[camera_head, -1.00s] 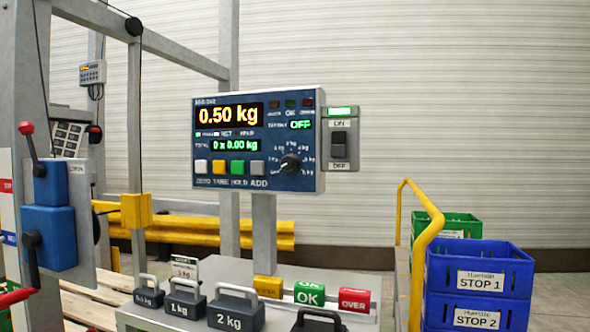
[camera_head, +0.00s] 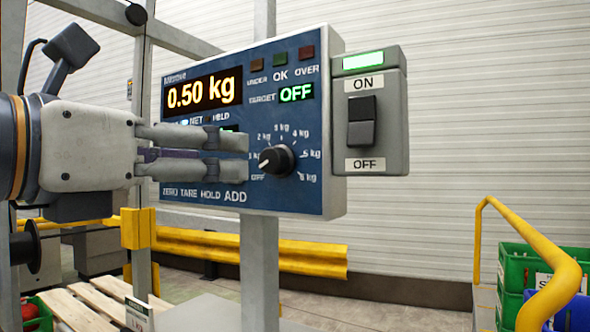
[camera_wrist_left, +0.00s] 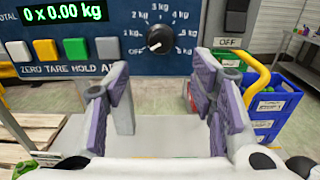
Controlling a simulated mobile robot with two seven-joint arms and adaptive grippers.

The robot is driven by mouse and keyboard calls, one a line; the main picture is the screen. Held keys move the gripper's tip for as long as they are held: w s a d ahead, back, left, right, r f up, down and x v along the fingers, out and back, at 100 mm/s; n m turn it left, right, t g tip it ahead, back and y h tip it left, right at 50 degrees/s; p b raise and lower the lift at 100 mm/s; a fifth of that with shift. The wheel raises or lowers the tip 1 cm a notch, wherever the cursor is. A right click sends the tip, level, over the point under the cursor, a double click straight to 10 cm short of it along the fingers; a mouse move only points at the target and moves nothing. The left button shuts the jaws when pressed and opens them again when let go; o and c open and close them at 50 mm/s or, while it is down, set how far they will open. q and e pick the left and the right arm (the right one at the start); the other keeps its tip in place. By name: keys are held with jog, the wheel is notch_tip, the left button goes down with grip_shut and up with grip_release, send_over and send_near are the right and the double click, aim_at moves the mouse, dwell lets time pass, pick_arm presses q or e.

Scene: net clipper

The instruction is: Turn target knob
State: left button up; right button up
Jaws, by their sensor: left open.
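The black target knob (camera_head: 277,160) sits at the lower right of the blue scale panel (camera_head: 215,199). Its dial is marked OFF and kg values, and its white pointer faces lower left, toward the OFF side. The target display (camera_head: 296,92) reads OFF. My left gripper (camera_head: 247,141) reaches in from the left in front of the panel, its fingertips just left of the knob. In the left wrist view the open fingers (camera_wrist_left: 161,92) are spread with nothing between them, and the knob (camera_wrist_left: 160,40) shows beyond and above the gap. My right gripper is not in view.
A grey ON/OFF switch box (camera_head: 376,118) is fixed at the panel's right side. A yellow rail (camera_head: 545,262) and green crates (camera_head: 515,268) stand at the lower right. A grey post (camera_head: 259,270) carries the panel.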

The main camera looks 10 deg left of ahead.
aim_at(268, 160)
pick_arm(q)
jog(key=b+x, duration=0.1)
jog(key=x, duration=0.9)
jog(key=shift+w+d, duration=0.2)
jog(key=shift+w, duration=0.15)
jog(key=shift+r, duration=0.1)
jog(key=c, duration=1.1)
